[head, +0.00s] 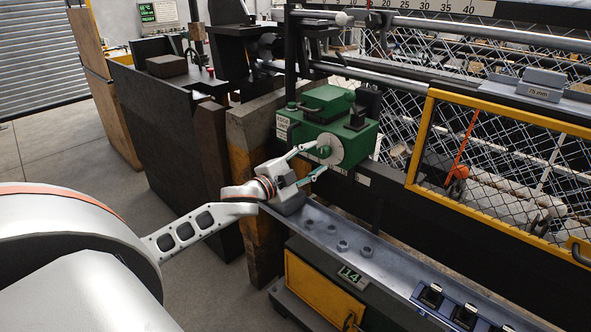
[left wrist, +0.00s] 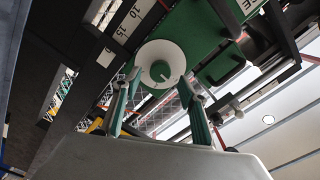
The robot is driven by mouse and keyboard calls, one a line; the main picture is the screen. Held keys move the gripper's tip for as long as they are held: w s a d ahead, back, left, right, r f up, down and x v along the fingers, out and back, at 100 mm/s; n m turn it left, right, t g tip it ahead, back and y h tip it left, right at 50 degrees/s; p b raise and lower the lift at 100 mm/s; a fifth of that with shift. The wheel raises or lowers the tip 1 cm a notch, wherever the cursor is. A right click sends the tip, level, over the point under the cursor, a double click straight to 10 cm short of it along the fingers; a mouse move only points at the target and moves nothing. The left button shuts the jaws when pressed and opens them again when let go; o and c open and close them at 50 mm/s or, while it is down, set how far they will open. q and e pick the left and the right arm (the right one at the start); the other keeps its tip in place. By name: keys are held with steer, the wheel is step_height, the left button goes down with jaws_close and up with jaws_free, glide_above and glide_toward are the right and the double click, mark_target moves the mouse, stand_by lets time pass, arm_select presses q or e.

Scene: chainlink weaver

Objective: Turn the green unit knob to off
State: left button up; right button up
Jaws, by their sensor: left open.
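The green unit (head: 352,132) is a green box mounted on the machine frame. Its front carries a white round dial with a green knob (head: 325,152) at the centre. The knob also shows in the left wrist view (left wrist: 159,70), with a pale pointer line on it. My left gripper (head: 319,157) is open, its two green-tipped fingers on either side of the knob, close to the dial. In the left wrist view the fingers (left wrist: 163,80) lie left and right below the knob. I cannot tell whether they touch it. My right gripper is not in view.
A yellow-framed mesh guard (head: 418,135) stands right of the green unit. Below is a grey metal ledge (head: 385,262) with several bolts and black switches. A yellow panel (head: 318,287) sits under it. Dark cabinets (head: 170,140) stand left; the floor between is clear.

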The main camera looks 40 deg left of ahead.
arm_select(q)
steer(key=s, duration=0.8)
steer(key=shift+s+a, duration=0.3)
steer(key=s+d+f+n+g, duration=0.1)
steer(key=s+f+n, duration=0.1)
steer(key=f, duration=0.5)
steer(key=s+d+f+n+g, duration=0.1)
steer(key=s+d+f, duration=0.1)
steer(key=f, duration=0.4)
steer(key=s+d+f+n+g, duration=0.2)
steer(key=s+d+f+n, duration=0.1)
steer(key=s+d+f, duration=0.6)
steer(key=s+d+f+n+g, duration=0.2)
steer(key=s+d+f, duration=0.7)
steer(key=f, duration=0.7)
steer(key=shift+d+f+n+g+h, duration=0.15)
steer(key=shift+d+n+g+h, duration=0.2)
steer(key=shift+g, duration=0.45)
steer(key=shift+a, duration=0.1)
